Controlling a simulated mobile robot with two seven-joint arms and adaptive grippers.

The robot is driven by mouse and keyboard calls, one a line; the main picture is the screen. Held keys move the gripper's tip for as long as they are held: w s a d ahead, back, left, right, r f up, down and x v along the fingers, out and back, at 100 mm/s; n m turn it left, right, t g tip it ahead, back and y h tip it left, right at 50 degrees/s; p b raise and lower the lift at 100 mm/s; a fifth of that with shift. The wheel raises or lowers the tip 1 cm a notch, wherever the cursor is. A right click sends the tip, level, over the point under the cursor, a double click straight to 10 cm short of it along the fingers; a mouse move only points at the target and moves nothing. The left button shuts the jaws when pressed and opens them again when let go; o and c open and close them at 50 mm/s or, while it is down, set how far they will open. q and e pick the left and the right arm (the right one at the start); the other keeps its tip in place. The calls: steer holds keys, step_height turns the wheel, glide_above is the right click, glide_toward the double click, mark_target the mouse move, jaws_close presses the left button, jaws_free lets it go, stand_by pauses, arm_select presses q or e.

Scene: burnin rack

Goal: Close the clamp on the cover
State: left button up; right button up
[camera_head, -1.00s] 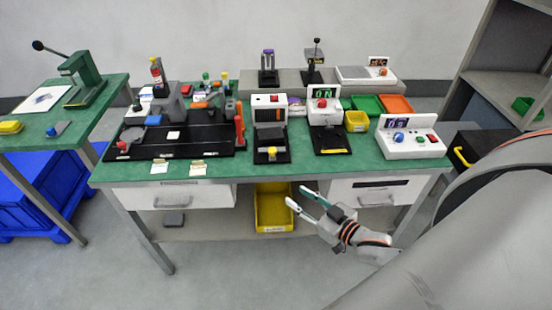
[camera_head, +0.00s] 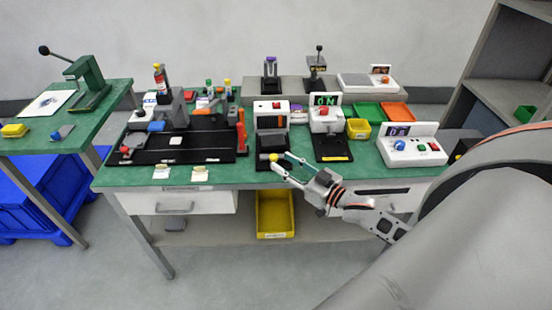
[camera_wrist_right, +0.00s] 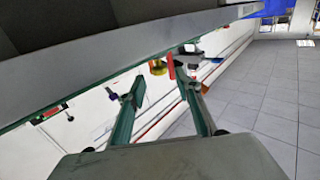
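A small white station (camera_head: 272,114) with a red display stands on a black base at the middle of the green bench. A yellow-tipped part (camera_head: 273,157) shows at its front. I cannot tell for sure which part is the cover or its clamp, or how the clamp stands. My right gripper (camera_head: 281,162) is open and empty, with its fingertips at the bench's front edge, close to the yellow tip. Contact cannot be told. The right wrist view shows the two fingers (camera_wrist_right: 163,82) apart with nothing between them. My left gripper is not in view.
Right of the station stand a red-knobbed unit with a lit green display (camera_head: 326,114) and a white control box (camera_head: 411,148). A black fixture (camera_head: 205,143) lies to the left. A yellow bin (camera_head: 275,213) sits on the lower shelf.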

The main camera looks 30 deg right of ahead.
mark_target(277, 159)
steer(key=shift+x, duration=1.1)
steer(key=shift+w+a, duration=0.15)
steer(key=shift+w, duration=0.5)
jaws_close()
steer(key=shift+w+d, duration=0.45)
steer(key=shift+w, duration=0.35)
steer(key=shift+w+d, duration=0.5)
steer(key=shift+w, duration=0.3)
steer(key=shift+d+r, duration=0.1)
